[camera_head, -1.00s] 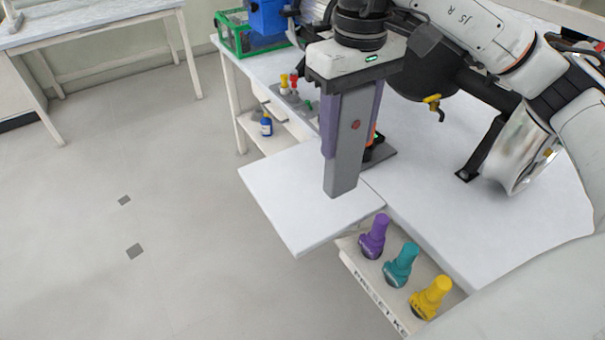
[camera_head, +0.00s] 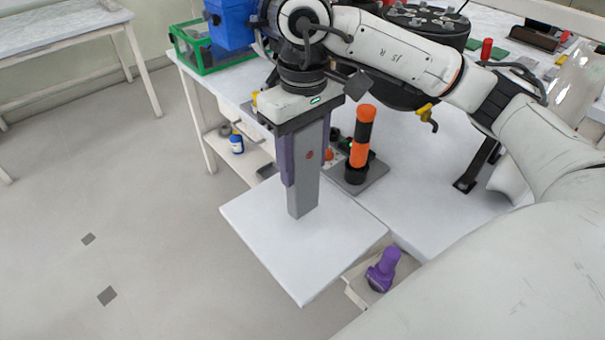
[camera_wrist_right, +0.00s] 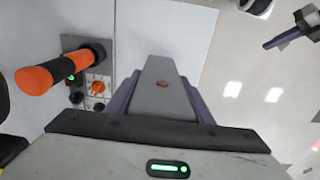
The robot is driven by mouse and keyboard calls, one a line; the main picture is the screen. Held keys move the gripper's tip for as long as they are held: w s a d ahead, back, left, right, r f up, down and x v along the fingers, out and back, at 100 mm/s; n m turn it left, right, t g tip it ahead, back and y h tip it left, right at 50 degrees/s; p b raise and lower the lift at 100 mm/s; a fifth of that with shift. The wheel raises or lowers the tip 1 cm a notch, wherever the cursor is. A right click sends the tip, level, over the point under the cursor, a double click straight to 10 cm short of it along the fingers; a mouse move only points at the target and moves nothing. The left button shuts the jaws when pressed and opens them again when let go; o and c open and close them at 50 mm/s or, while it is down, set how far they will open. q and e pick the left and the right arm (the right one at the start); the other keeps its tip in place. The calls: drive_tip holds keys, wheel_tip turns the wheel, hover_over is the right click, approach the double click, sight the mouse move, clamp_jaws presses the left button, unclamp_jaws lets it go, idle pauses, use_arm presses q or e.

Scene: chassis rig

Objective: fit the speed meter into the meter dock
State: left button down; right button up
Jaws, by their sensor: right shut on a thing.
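My right gripper (camera_head: 298,165), with purple fingers, is shut on a long grey block with a red round mark, which I take for the speed meter (camera_head: 305,180). It hangs upright past the fingertips, over a white board (camera_head: 255,235); whether it touches the board I cannot tell. In the right wrist view the grey block (camera_wrist_right: 163,92) sits between the purple fingers (camera_wrist_right: 206,100). I cannot single out the meter dock. What looks like my left gripper (camera_wrist_right: 284,40) shows small at the right wrist view's upper right; its jaws are unclear.
An orange and black cylinder (camera_head: 362,135) stands on a grey base (camera_head: 373,175) with knobs, right of my gripper. A green-framed bin (camera_head: 185,55) and a blue bottle (camera_head: 237,144) are at left. Open floor lies left.

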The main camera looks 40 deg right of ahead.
sight(303, 175)
drive_tip(key=shift+f, duration=1.65)
drive_tip(key=shift+f+b, duration=0.2)
drive_tip(key=shift+b, duration=0.1)
drive_tip(key=o, duration=1.2)
drive_tip(key=shift+r, duration=0.15)
